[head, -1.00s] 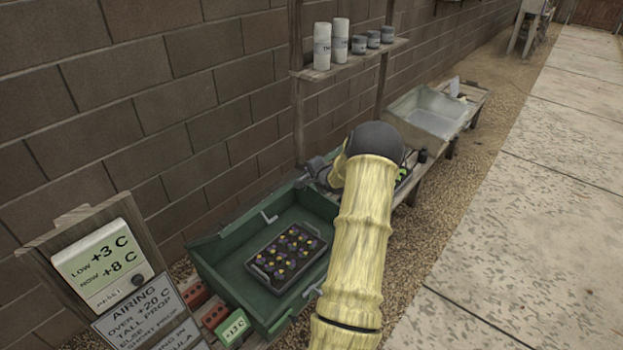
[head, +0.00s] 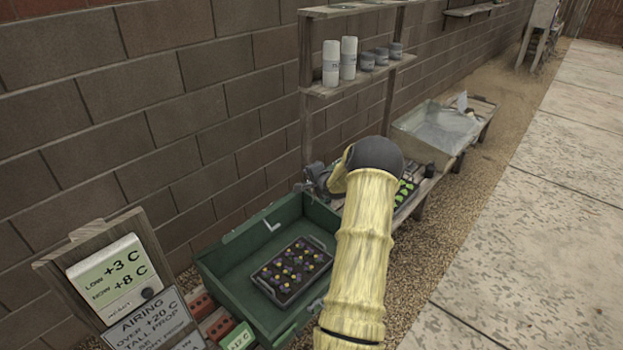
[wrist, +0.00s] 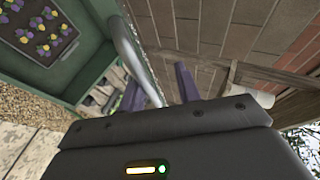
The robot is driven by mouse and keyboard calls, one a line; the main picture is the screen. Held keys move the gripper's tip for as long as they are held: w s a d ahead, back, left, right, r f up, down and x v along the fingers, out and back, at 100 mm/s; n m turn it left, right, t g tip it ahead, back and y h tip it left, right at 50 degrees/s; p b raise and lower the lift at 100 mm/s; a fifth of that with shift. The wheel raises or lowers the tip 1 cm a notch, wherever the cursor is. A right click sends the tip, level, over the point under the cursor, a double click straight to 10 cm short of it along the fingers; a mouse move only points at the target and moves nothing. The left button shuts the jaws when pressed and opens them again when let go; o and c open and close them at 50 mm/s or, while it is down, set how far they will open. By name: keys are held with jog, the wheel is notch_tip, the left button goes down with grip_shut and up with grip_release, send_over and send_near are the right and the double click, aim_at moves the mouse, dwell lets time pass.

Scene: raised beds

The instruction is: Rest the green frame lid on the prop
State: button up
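The green frame (head: 225,262) stands open against the wall, with a tray of purple and yellow flowers (head: 292,268) inside. Its wall and flower tray also show at the upper left of the wrist view (wrist: 40,28). A small pale L-shaped piece (head: 271,226) is at its back wall. I cannot clearly make out the lid or tell which piece is the prop. My gripper (wrist: 158,88) is beyond the frame's right end, mostly hidden behind my arm in the head view. Its two dark fingers are apart. A pale curved bar (wrist: 132,50) runs between or behind them; contact cannot be told.
A temperature display (head: 112,280) and an airing sign (head: 150,322) stand at the left. A wall shelf (head: 350,82) with bottles and jars rises behind. A grey frame (head: 425,135) stands farther right on the bench. Paving (head: 540,220) on the right is clear.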

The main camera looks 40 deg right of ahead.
jog(key=shift+a, duration=0.1)
jog(key=shift+s+r, duration=0.15)
jog(key=shift+s, duration=0.35)
jog(key=b+v, duration=0.2)
jog(key=v, duration=1.4)
jog(key=shift+s+a+r, duration=0.1)
jog(key=shift+s+a, duration=0.05)
jog(key=w+a+f+n+g+y, duration=0.15)
jog(key=a+n, duration=0.35)
jog(key=a, duration=0.6)
jog(key=w+a+f+n+g+y, duration=0.1)
jog(key=w+a+n+g, duration=0.2)
jog(key=a, duration=0.8)
jog(key=s+a+n+g+y, duration=0.1)
jog(key=s+a+n+g, duration=0.1)
jog(key=s+a+n, duration=0.4)
jog(key=s+a+n+g+y, duration=0.1)
jog(key=s+a+n, duration=0.4)
jog(key=a, duration=0.9)
jog(key=s+g, duration=0.1)
jog(key=s, duration=0.2)
jog(key=shift+s+a+n, duration=0.2)
jog(key=shift+s+n, duration=0.1)
jog(key=shift+n, duration=0.1)
